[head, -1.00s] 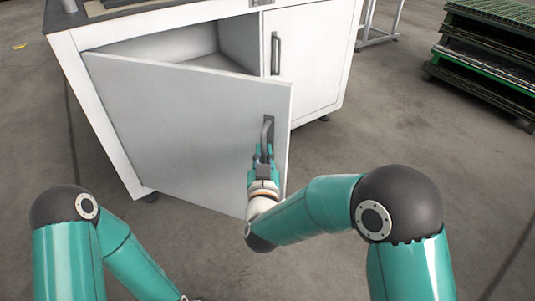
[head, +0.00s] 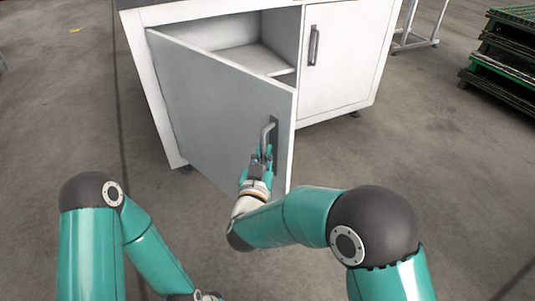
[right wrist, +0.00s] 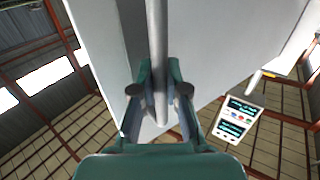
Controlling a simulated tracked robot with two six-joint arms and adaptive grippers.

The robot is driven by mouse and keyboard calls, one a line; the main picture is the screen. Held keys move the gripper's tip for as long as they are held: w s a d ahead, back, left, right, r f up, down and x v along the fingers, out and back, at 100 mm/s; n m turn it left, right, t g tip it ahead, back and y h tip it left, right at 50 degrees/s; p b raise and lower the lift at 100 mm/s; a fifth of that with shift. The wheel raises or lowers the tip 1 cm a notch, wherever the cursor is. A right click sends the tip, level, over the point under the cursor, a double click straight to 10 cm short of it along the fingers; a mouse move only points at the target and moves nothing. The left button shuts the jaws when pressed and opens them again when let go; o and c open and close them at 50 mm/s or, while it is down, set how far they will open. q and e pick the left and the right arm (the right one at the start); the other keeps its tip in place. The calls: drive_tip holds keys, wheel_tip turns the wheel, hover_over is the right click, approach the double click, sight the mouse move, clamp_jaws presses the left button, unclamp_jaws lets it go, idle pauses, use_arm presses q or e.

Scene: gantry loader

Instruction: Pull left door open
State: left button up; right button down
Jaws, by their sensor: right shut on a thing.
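The left door (head: 215,105) of the white cabinet stands partly open in the head view, swung out toward me on its left edge. Its grey bar handle (head: 268,136) is near the door's free right edge. My right gripper (head: 261,158) is shut on the lower part of this handle. The right wrist view shows the handle (right wrist: 157,60) between the two fingers (right wrist: 160,92). My left arm is at the lower left of the head view, and its gripper cannot be made out.
The cabinet's right door (head: 345,60) is closed, with its own handle (head: 314,45). A shelf (head: 250,58) shows inside the open side. Dark green stacked pallets (head: 505,60) stand at the far right. The grey floor around the cabinet is clear.

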drive_tip(key=c, duration=1.2)
unclamp_jaws()
drive_tip(key=shift+w, duration=0.1)
